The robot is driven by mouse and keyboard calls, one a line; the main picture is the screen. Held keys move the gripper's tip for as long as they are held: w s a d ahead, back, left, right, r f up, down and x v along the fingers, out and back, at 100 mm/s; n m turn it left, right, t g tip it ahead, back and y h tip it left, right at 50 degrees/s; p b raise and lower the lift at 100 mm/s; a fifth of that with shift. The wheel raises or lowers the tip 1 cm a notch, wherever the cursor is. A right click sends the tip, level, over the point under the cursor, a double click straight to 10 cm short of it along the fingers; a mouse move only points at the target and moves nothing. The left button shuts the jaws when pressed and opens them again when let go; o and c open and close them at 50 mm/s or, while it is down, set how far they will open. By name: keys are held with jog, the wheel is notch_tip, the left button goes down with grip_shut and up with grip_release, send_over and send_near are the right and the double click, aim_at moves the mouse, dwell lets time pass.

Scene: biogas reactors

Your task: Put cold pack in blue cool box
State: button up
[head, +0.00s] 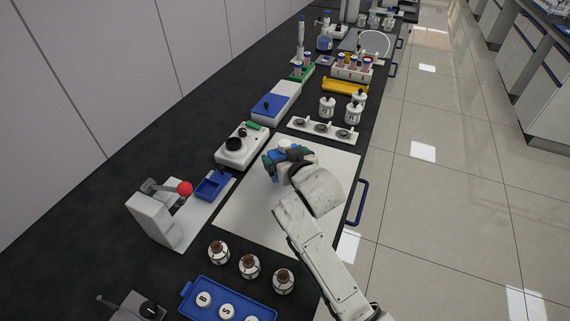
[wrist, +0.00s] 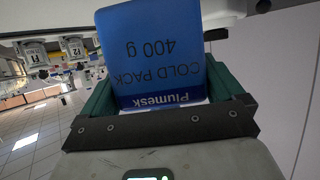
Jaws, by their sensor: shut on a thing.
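The cold pack (wrist: 158,60) is a blue block with upside-down lettering, "COLD PACK 400 g" and "Plumesk". It fills the space between the green fingers of my gripper (wrist: 170,95) in the wrist view. In the head view my gripper (head: 287,160) is over the white mat, shut on the pack, and mostly hides it. A small open blue tray (head: 211,186) sits left of the mat. I cannot tell surely which is the cool box.
The white mat (head: 249,215) has bare room around my arm. A white device with a black dial (head: 235,149) stands left, a red-knobbed press (head: 158,211) nearer. Brown-capped bottles (head: 249,266) and a blue tray (head: 187,290) are in front; a white rack (head: 322,132) is behind.

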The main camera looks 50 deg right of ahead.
jog(key=shift+f, duration=1.4)
jog(key=shift+f, duration=0.15)
jog(key=o, duration=1)
jog(key=shift+f, duration=0.1)
